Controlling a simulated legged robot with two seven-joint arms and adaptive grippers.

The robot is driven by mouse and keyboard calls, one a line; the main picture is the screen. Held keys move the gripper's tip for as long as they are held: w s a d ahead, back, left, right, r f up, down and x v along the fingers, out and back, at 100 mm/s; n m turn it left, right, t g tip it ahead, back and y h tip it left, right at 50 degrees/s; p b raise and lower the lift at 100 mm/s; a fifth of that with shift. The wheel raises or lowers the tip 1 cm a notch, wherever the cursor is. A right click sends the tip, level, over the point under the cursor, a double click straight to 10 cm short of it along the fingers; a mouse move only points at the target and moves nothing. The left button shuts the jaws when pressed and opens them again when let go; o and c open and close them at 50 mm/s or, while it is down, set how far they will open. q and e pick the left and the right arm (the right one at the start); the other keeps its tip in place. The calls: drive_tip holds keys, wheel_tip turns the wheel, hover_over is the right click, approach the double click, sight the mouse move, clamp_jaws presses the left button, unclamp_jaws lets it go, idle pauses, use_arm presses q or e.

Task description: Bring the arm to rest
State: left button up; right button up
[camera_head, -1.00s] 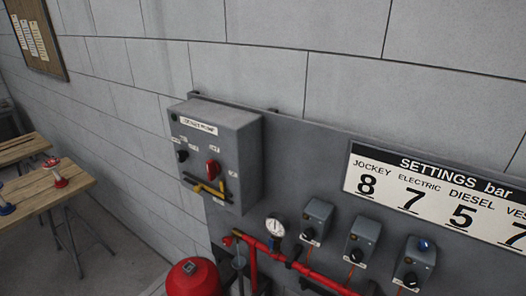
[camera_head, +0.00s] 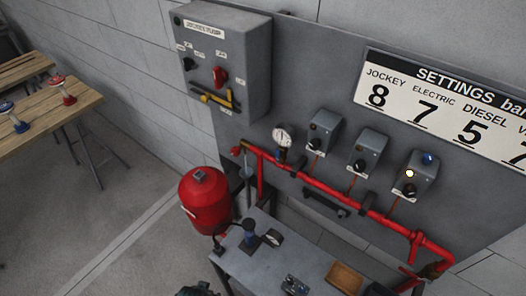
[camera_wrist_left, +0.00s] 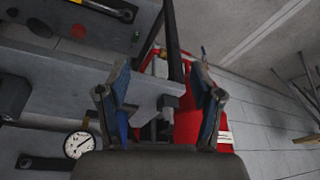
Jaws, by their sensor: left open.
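My left gripper (camera_wrist_left: 163,88) shows in the left wrist view with its two blue-padded fingers spread apart. Nothing is held between them. The red tank (camera_wrist_left: 186,122) is behind the fingers in that view, and how far away it is I cannot tell. In the head view the red tank (camera_head: 206,203) stands on the floor left of the panel. A dark shape (camera_head: 196,291) cuts into the bottom edge of the head view, and I cannot tell what it is. My right gripper is in neither view.
A grey control box (camera_head: 222,62) with a red knob is on the wall. A red pipe (camera_head: 330,192) runs below the gauge (camera_head: 283,137) and several small switch boxes. A grey bench (camera_head: 262,268) juts out below. A wooden table (camera_head: 50,115) is at the left, with open floor between.

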use_arm(q)
drive_tip(key=s+f+g+b, duration=0.1)
drive_tip(key=s+f, duration=0.3)
drive_tip(key=f, duration=0.7)
drive_tip(key=s+a+f+b, duration=0.1)
drive_tip(key=s+f+b, duration=0.15)
drive_tip(key=f, duration=0.85)
drive_tip(key=s+f+g+b, duration=0.1)
drive_tip(key=s+f, duration=0.3)
drive_tip(key=f, duration=0.8)
drive_tip(key=s+a+f, duration=0.2)
drive_tip(key=s+f, duration=0.4)
drive_tip(key=s, duration=0.4)
drive_tip(key=shift+s+a+f+b, duration=0.15)
drive_tip(key=shift+s+f+b, duration=0.05)
drive_tip(key=shift+f+b, duration=0.2)
